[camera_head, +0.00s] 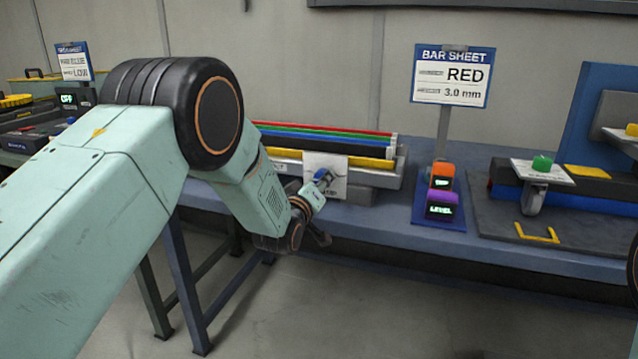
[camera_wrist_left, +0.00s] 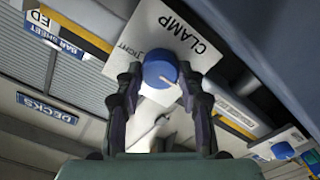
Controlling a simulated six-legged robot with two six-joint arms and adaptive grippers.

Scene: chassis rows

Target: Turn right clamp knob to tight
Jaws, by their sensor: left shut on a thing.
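The right clamp knob is a blue round knob (camera_head: 322,174) on a white plate (camera_head: 312,161) at the front of the rack of coloured bars. In the left wrist view the knob (camera_wrist_left: 158,71) sits between my fingertips, and its plate (camera_wrist_left: 165,28) reads CLAMP, with a partly hidden word ending in IGHT. My left gripper (camera_head: 316,184) is shut on the knob; its dark fingers also show in the wrist view (camera_wrist_left: 159,82). The knob's pointer position cannot be made out. My right gripper is not in view.
Red, green, blue and yellow bars (camera_head: 345,132) lie in the rack. A second blue knob (camera_wrist_left: 284,150) shows in the wrist view. To the right stand a BAR SHEET sign (camera_head: 453,75), orange (camera_head: 441,174) and purple (camera_head: 442,200) boxes, and a caster plate (camera_head: 542,173).

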